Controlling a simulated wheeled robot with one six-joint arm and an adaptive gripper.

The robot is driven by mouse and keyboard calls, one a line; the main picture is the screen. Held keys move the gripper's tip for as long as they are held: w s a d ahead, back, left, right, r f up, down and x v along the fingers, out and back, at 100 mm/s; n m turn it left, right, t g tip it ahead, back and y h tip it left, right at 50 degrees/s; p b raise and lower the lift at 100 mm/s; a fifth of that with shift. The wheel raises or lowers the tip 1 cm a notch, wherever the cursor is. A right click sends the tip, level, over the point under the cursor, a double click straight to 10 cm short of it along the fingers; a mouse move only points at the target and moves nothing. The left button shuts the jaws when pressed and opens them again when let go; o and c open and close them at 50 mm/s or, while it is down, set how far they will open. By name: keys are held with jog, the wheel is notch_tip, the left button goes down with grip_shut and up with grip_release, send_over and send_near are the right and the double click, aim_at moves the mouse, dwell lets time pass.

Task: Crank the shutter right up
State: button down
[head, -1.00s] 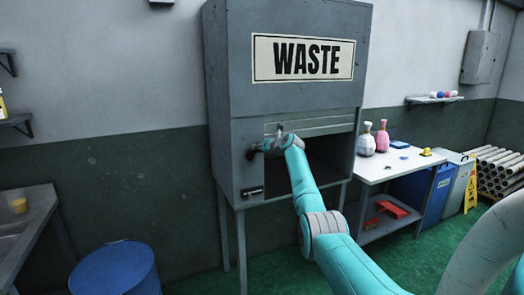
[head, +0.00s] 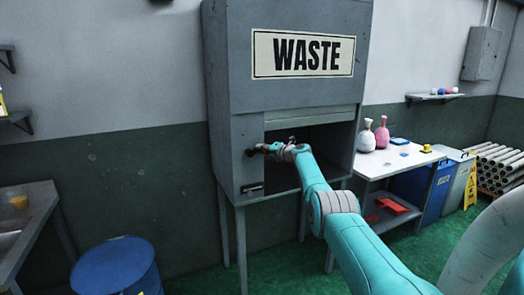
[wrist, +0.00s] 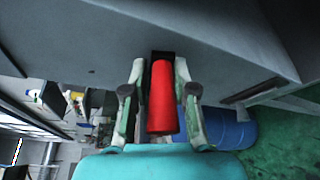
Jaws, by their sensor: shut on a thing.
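The grey waste cabinet (head: 285,85) stands against the wall with a WASTE sign on its upper part. Its shutter (head: 315,117) shows as a narrow pale strip at the top of the opening, and the dark opening (head: 325,150) below it is mostly uncovered. My gripper (head: 268,149) is at the crank on the left of the cabinet front. In the wrist view, the red crank handle (wrist: 162,105) lies between the two fingers of my gripper (wrist: 160,92), which is shut on it. The crank's arm is mostly hidden behind my gripper.
A white side table (head: 390,163) with two bottles stands right of the cabinet. A blue drum (head: 115,268) is on the floor at the lower left, and a counter (head: 35,215) is at the left edge. Green floor between them is free.

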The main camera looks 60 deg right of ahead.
jog(key=shift+s+f, duration=0.25)
jog(key=shift+f, duration=0.55)
jog(key=c, duration=1)
grip_release()
jog(key=shift+d, duration=0.1)
jog(key=shift+w+r, duration=0.15)
jog(key=shift+r, duration=0.2)
jog(key=shift+r, duration=0.1)
